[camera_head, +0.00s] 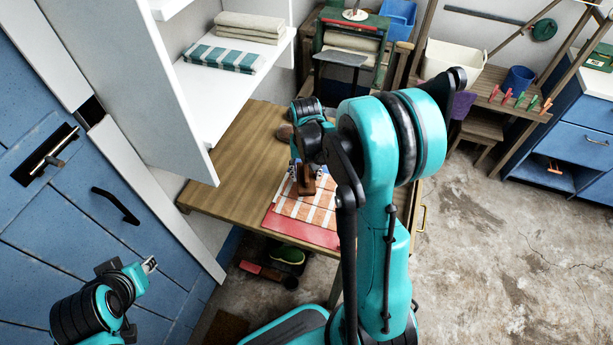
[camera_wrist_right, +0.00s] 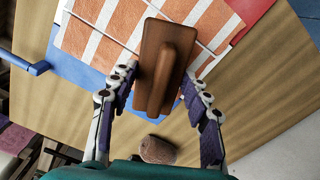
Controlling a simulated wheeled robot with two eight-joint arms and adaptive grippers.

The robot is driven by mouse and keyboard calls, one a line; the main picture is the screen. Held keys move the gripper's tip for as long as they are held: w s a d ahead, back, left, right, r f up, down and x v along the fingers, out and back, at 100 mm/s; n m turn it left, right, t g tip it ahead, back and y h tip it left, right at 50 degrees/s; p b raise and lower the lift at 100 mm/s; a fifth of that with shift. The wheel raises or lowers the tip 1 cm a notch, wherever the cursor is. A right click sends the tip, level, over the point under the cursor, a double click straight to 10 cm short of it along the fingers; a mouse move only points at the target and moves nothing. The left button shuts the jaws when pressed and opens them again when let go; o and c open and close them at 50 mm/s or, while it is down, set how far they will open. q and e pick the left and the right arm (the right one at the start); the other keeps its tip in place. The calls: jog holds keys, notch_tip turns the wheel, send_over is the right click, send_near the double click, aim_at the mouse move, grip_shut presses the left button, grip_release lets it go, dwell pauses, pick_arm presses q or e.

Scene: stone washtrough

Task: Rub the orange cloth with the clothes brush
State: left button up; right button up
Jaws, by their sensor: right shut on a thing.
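The orange cloth with white stripes (camera_head: 318,205) lies flat on the wooden table; it also shows at the top of the right wrist view (camera_wrist_right: 100,25). My right gripper (camera_head: 303,172) is shut on the brown wooden clothes brush (camera_head: 306,187). In the right wrist view, the brush (camera_wrist_right: 166,62) sits between the two fingers and overlaps the cloth's near edge. I cannot tell whether its underside touches the cloth. My right arm hides part of the cloth and table in the head view. My left gripper (camera_head: 150,264) is at the lower left, away from the table; its jaws are too small to judge.
A red mat (camera_head: 290,228) lies under the cloth, with a blue piece (camera_wrist_right: 80,72) beside it. A brown lump (camera_wrist_right: 160,150) lies on the table (camera_head: 240,165). A white shelf unit (camera_head: 190,120) stands to the left. The concrete floor at right is clear.

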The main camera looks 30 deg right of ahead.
jog(key=shift+a+r, duration=0.1)
jog(key=shift+r, duration=0.6)
notch_tip(320, 180, up, 2)
jog(key=shift+w+p, duration=0.1)
jog(key=shift+p, duration=0.95)
jog(key=shift+r+p, duration=0.65)
jog(key=shift+r, duration=0.35)
jog(key=shift+f, duration=0.1)
